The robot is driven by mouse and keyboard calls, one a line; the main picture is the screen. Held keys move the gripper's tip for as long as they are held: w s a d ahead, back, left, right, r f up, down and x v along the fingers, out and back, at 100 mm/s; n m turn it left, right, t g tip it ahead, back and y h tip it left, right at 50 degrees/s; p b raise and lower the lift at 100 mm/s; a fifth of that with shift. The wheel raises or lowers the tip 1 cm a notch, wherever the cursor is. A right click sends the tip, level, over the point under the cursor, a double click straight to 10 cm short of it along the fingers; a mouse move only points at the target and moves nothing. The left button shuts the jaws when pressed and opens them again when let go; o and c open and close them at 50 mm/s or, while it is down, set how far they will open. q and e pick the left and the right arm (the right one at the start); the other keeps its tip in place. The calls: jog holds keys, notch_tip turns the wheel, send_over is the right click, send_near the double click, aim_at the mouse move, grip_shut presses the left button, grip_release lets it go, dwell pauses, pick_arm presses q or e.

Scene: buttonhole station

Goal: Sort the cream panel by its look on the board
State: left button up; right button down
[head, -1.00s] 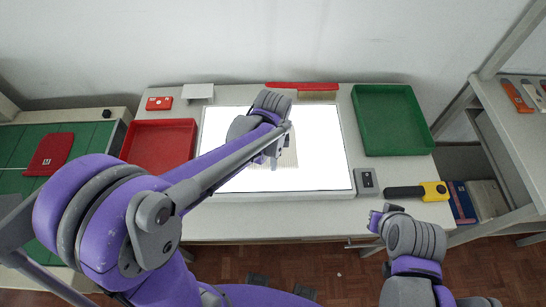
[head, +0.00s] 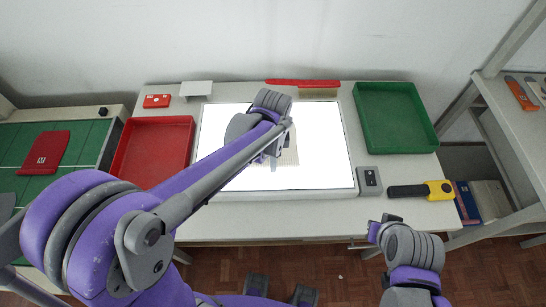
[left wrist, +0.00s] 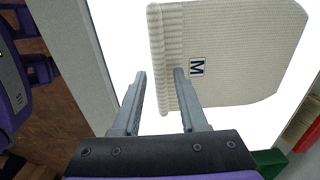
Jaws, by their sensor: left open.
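The cream panel (head: 290,157) lies on the lit white board (head: 325,150), partly hidden by my left arm in the head view. In the left wrist view the cream panel (left wrist: 245,55) is a ribbed knit piece with a thicker ribbed band along one edge and a small white label marked "M". My left gripper (left wrist: 160,76) is open, with one fingertip over the ribbed band and the other just outside the panel's edge. It also shows in the head view (head: 273,157), low over the board. My right gripper (head: 375,231) is away from the board; its jaws are unclear.
A red tray (head: 153,152) stands left of the board and a green tray (head: 395,118) at its right; both look empty. A grey switch box (head: 369,181) and a yellow-and-black tool (head: 420,190) lie at the front right. A red bar (head: 302,83) lies behind the board.

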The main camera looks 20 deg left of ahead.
pick_arm(q)
jog(key=shift+f, duration=0.5)
pick_arm(e)
jog(key=shift+s+f, duration=0.15)
jog(key=shift+f, duration=0.25)
pick_arm(q)
jog(key=shift+r, duration=0.1)
grip_shut()
jog(key=shift+r, duration=0.15)
pick_arm(e)
jog(key=shift+r, duration=0.15)
